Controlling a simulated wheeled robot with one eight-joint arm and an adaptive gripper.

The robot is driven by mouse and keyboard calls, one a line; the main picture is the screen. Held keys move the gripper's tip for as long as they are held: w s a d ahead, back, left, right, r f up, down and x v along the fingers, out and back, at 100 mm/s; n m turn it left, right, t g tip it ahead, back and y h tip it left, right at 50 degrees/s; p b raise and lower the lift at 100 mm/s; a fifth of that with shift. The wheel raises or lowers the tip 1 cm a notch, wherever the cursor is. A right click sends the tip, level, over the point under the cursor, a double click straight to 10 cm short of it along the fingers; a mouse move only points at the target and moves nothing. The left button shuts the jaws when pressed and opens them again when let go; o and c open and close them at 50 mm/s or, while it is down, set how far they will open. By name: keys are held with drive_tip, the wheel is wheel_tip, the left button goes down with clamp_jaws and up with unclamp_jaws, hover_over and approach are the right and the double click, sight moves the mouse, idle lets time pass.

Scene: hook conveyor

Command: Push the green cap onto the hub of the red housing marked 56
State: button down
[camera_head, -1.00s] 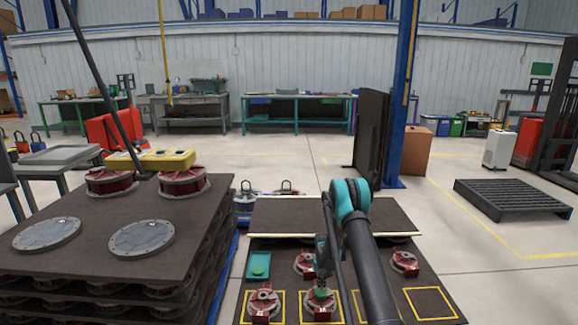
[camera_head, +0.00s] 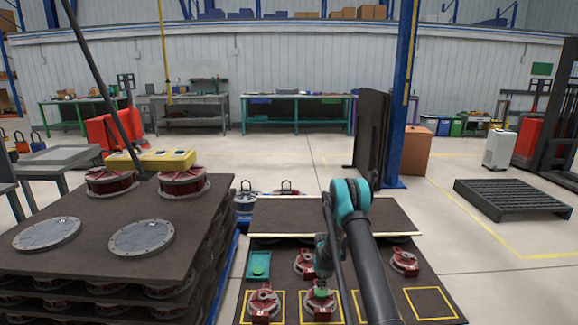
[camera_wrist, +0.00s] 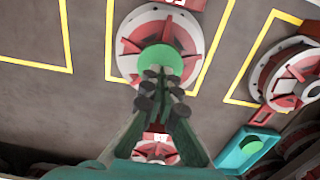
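The green cap (camera_wrist: 160,62) sits over the centre of a red housing (camera_wrist: 188,35) with a pale round rim, in the front row. In the head view the cap (camera_head: 320,293) shows on that housing, second from left. The housing's white label (camera_wrist: 180,2) is cut off at the wrist view's top edge and looks upside down; I cannot read it fully. My gripper (camera_wrist: 161,76) has its fingertips close together, narrower than the cap, over the cap's near edge. The cap is not between the fingers. Whether the tips touch it, or how deep it sits, I cannot tell.
Other red housings stand left (camera_head: 264,303) and behind (camera_head: 404,263). A teal tray (camera_head: 250,276) holds another green piece (camera_head: 258,270). Yellow-outlined squares to the right, such as this one (camera_head: 430,303), are empty. A dark stacked pallet load (camera_head: 90,265) stands left.

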drive_tip(key=shift+f, duration=0.95)
idle(0.3)
drive_tip(key=shift+r, duration=3.5)
drive_tip(key=shift+r, duration=0.15)
drive_tip(key=s+d+r+t, duration=0.1)
drive_tip(key=s+r, duration=0.7)
drive_tip(key=r, duration=0.4)
drive_tip(key=s+d+r+t, duration=0.1)
drive_tip(key=s+d+r, duration=0.1)
drive_tip(key=s+r, duration=0.8)
drive_tip(key=s+r+t, duration=0.1)
drive_tip(key=s+r, duration=0.2)
drive_tip(key=s, duration=0.9)
drive_tip(key=s+d+r+t, duration=0.1)
drive_tip(key=s+r, duration=0.2)
drive_tip(key=s, duration=0.8)
drive_tip(key=shift+s+r, duration=0.3)
drive_tip(key=shift+s, duration=0.05)
